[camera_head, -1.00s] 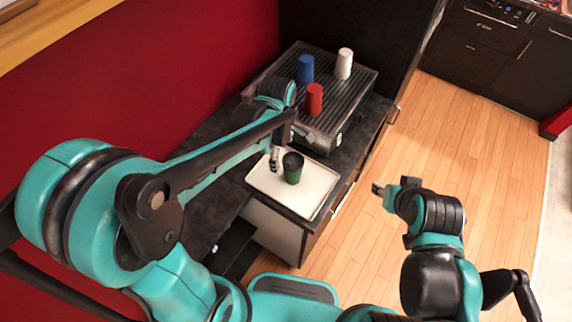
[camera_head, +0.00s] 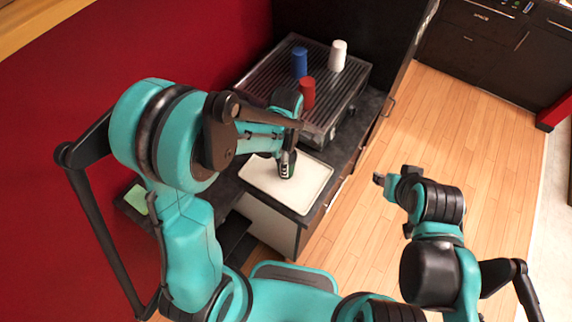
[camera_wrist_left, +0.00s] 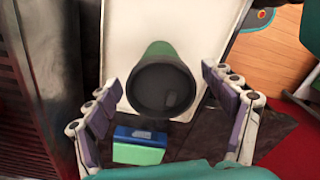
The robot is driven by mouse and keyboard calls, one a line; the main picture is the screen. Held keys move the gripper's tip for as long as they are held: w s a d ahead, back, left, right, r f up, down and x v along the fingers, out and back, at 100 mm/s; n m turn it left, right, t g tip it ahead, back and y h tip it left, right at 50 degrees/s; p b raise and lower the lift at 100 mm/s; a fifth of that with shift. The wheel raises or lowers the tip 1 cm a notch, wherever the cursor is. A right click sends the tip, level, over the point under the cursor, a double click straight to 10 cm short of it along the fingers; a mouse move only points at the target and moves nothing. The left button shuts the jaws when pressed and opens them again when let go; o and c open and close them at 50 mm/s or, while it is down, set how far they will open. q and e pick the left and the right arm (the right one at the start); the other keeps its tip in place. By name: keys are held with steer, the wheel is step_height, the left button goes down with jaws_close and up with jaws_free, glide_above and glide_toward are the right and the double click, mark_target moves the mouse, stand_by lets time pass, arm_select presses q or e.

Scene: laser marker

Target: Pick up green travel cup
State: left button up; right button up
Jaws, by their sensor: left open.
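The green travel cup (camera_wrist_left: 162,52) has a dark round top. In the left wrist view it stands on the white tray (camera_wrist_left: 118,40), between the spread fingers of my left gripper (camera_wrist_left: 160,88), with gaps showing on both sides. In the head view my left gripper (camera_head: 287,166) is over the tray (camera_head: 262,183) and hides most or all of the cup. My left gripper is open. My right gripper (camera_head: 379,180) is off to the right above the floor, away from the cup. It is too small to tell its opening.
A blue cup (camera_head: 300,62), a red cup (camera_head: 307,92) and a white cup (camera_head: 338,55) stand on the ribbed machine top (camera_head: 267,75) behind the tray. A green item (camera_head: 136,199) lies lower left. Open floor (camera_head: 480,130) is at right.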

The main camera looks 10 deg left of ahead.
arm_select(q)
steer(key=c, duration=0.9)
steer(key=shift+o, duration=0.2)
steer(key=shift+r, duration=0.15)
